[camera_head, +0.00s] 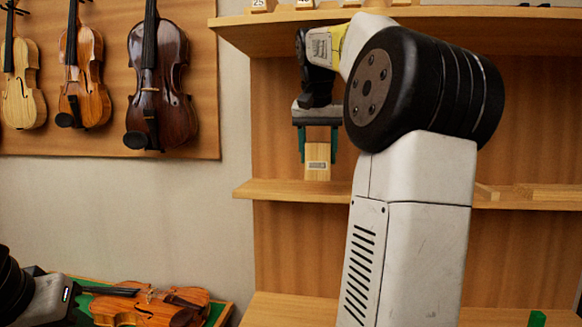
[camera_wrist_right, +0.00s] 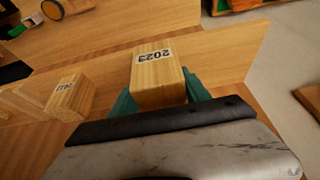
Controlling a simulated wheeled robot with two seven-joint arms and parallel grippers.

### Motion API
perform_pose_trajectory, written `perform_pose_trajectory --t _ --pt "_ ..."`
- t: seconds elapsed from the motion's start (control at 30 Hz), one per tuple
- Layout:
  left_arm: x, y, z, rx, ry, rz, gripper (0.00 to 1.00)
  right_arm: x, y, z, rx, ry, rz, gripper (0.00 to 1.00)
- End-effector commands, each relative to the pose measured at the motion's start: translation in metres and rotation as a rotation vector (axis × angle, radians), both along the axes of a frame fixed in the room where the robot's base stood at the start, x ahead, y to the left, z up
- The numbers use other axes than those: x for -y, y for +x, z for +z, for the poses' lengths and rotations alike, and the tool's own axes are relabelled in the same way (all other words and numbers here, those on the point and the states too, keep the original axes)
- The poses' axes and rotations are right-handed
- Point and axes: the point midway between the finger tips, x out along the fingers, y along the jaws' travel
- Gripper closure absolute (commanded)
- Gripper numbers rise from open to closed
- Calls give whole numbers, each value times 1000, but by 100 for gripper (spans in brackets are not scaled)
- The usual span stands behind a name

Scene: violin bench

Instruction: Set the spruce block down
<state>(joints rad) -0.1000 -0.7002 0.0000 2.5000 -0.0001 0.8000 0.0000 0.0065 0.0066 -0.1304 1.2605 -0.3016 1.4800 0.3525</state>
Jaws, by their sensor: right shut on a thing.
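The spruce block (camera_head: 317,160) is a pale wooden block with a small label. It stands upright between the teal fingers of my right gripper (camera_head: 318,143), which is shut on it.
In the wrist view another labelled block (camera_wrist_right: 70,97) stands left of the held one. Flat wood pieces (camera_head: 540,192) lie on the shelf at right. Violins hang on a wall board (camera_head: 110,143); another violin (camera_head: 150,306) lies at lower left. My right arm hides much of the shelving.

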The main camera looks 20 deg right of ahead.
Motion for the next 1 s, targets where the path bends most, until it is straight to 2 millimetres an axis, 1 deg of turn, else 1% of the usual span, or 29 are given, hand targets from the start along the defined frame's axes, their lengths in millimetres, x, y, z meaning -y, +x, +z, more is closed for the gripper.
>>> perform_pose_trajectory --t 0.03,0.13,0.2,0.37,0.43,0.6,0.7,1.0 --pt "0 0 0 0 0 0 64 2 14 -2 -2 -1 -1 92" --pt "0 0 0 0 0 0 64 5 32 -4 -1 -2 -1 92" --pt "0 0 0 0 0 0 64 6 41 -4 0 -1 0 92" --pt "0 0 0 0 0 0 64 7 52 -5 1 0 -1 92" --pt "0 0 0 0 0 0 64 8 59 -7 -1 0 -1 92" --pt "0 0 0 0 0 0 64 8 55 -29 -2 0 0 92" --pt "0 0 0 0 0 0 64 8 56 -38 -1 0 -1 92" --pt "0 0 0 0 0 0 64 8 56 -40 1 0 -1 92"
